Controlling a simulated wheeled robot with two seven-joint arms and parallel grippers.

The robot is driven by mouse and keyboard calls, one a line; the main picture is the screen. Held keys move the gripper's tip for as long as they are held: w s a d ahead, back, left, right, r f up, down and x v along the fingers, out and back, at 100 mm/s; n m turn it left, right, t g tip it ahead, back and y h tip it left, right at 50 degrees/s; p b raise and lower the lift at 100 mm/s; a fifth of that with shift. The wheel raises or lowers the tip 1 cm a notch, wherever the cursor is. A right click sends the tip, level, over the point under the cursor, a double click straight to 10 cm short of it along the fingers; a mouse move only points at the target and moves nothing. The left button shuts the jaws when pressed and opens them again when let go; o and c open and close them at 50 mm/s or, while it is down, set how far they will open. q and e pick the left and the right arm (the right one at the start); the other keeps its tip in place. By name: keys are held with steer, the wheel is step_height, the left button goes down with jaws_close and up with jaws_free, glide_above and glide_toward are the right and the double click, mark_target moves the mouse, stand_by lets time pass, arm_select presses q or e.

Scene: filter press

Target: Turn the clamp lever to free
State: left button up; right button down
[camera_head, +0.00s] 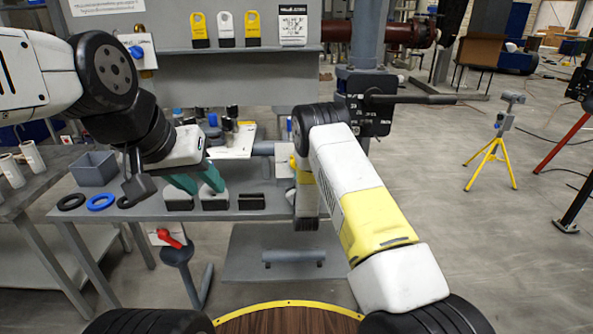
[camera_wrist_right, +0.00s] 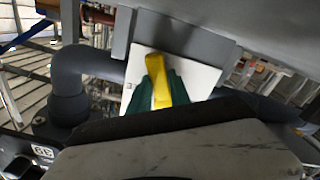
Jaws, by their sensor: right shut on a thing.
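A yellow lever (camera_wrist_right: 157,80) is mounted on a white plate (camera_wrist_right: 198,73) in the right wrist view. My right gripper (camera_wrist_right: 160,92) has its green fingers on either side of the lever, shut on it. In the head view a yellow part of the lever (camera_head: 300,168) shows beside my right wrist, which hides much of it. The right fingertips are hidden there. My left gripper (camera_head: 197,181) hangs over the grey table with its teal fingers apart and nothing visible between them.
The grey table (camera_head: 150,210) holds a grey bin (camera_head: 93,168), a blue ring (camera_head: 101,202) and several small blocks. A red lever (camera_head: 168,238) stands below its front edge. A grey pipe (camera_wrist_right: 68,85) runs beside the white plate.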

steer(key=shift+d+r+n, duration=0.1)
steer(key=shift+d+n, duration=0.15)
steer(key=shift+n, duration=0.5)
steer(key=shift+d+r+n, duration=0.1)
steer(key=shift+d+n, duration=0.15)
steer(key=shift+n, duration=0.5)
steer(key=c, duration=1.2)
jaws_free()
steer(key=shift+r, duration=0.1)
steer(key=shift+s, duration=0.1)
steer(key=s, duration=0.7)
steer(key=shift+s, duration=0.35)
